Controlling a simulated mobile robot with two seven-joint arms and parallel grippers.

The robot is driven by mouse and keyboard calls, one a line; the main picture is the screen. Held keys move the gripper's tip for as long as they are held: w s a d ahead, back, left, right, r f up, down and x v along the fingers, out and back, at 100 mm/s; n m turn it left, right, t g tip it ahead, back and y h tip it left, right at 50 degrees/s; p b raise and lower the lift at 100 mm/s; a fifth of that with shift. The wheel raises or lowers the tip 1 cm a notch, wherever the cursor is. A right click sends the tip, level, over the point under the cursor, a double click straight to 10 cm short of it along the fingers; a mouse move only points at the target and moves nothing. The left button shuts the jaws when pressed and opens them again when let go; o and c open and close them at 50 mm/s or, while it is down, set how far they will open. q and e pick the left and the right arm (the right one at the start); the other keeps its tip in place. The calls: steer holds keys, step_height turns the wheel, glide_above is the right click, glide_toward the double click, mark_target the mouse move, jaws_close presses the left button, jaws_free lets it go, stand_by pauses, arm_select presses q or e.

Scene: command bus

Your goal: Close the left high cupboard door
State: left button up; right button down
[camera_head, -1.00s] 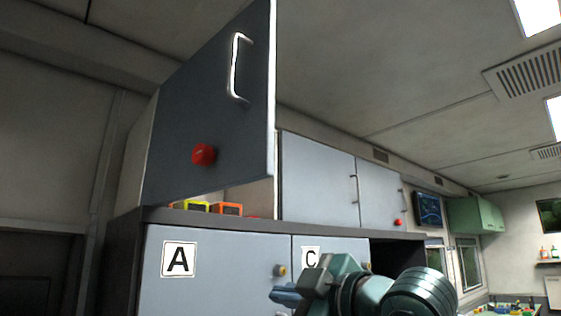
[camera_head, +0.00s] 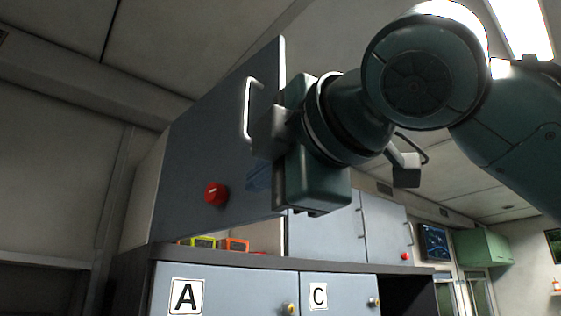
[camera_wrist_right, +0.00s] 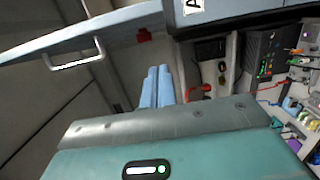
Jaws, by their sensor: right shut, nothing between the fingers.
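The left high cupboard door (camera_head: 225,130) stands open in the head view, swung out with its grey-blue face towards me. It has a metal bar handle (camera_head: 247,110) and a red knob (camera_head: 215,193). The door also shows at upper left in the wrist view (camera_wrist_right: 75,30), with its handle (camera_wrist_right: 75,60). My right gripper (camera_head: 258,176) is shut and empty, in front of the door near its free edge, below and right of the handle. I cannot tell whether it touches the door. Its blue fingers lie together in the wrist view (camera_wrist_right: 157,86). My left gripper is out of view.
Lower doors marked A (camera_head: 225,290) and C (camera_head: 340,293) are shut below. Another high door (camera_head: 325,235) is shut at right. Orange and yellow boxes (camera_head: 234,244) sit in the open cupboard. A black device (camera_wrist_right: 262,52) shows in the wrist view.

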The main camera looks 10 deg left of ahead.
mark_target(266, 197)
steer(key=w, duration=0.2)
steer(key=w+a+p, duration=0.1)
steer(key=w, duration=0.1)
steer(key=w+a+p, duration=0.1)
steer(key=w, duration=0.2)
steer(key=shift+w+d, duration=0.1)
steer(key=shift+w, duration=0.05)
stand_by(0.3)
